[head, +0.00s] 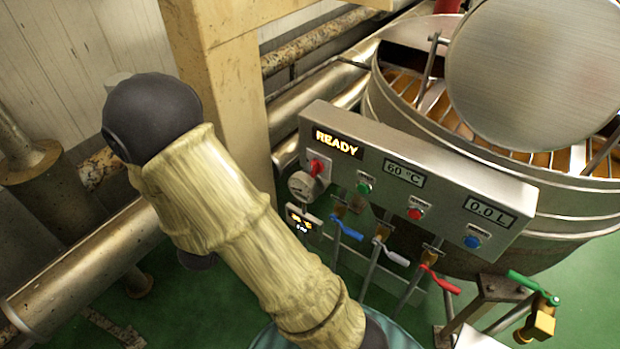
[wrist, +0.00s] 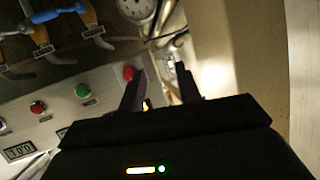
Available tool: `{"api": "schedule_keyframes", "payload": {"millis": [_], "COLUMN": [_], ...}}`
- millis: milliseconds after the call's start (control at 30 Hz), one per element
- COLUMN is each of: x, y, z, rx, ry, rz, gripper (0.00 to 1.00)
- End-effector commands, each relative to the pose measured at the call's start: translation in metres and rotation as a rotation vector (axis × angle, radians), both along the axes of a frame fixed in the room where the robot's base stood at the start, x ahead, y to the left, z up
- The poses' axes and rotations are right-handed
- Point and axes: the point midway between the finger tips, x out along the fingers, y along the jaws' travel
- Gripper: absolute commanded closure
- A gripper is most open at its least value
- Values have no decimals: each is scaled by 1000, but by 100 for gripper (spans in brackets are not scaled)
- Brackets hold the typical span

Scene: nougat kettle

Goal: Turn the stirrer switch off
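The sloped metal control panel (head: 450,190) carries a red switch (head: 317,167) on a pale plate at its left end, below the lit READY display (head: 338,143). I cannot read a stirrer label on it. In the wrist view the panel is upside down, and the red switch (wrist: 129,73) shows just left of the left finger. My gripper (wrist: 158,68) is open and empty, its fingers pointing past the panel's end. I cannot tell whether the left finger touches the switch. In the head view my gripper is not visible; my arm's covered link fills the lower left.
Green (head: 364,187), red (head: 414,213) and blue (head: 472,241) buttons line the panel. A gauge (head: 302,186) and blue, white and red valve handles (head: 440,280) sit below. The kettle (head: 560,205) stands behind the panel. A beige post (head: 235,90) and pipes stand left.

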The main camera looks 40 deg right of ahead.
Motion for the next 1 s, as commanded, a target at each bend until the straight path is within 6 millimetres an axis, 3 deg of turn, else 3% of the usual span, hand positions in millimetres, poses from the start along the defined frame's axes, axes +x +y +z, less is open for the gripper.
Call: {"api": "schedule_keyframes", "payload": {"millis": [67, 200, 333, 767, 1000], "x": [-15, -39, -50, -50, -41], "y": [-6, -11, -11, -15, -42], "z": [-12, -6, 0, 3, 3], "rx": [-123, -310, -392, -399, -401], "ry": [-22, -54, -68, -70, -69], "rz": [-83, -192, -237, -244, -247], "gripper": [66, 66, 66, 66, 66]}}
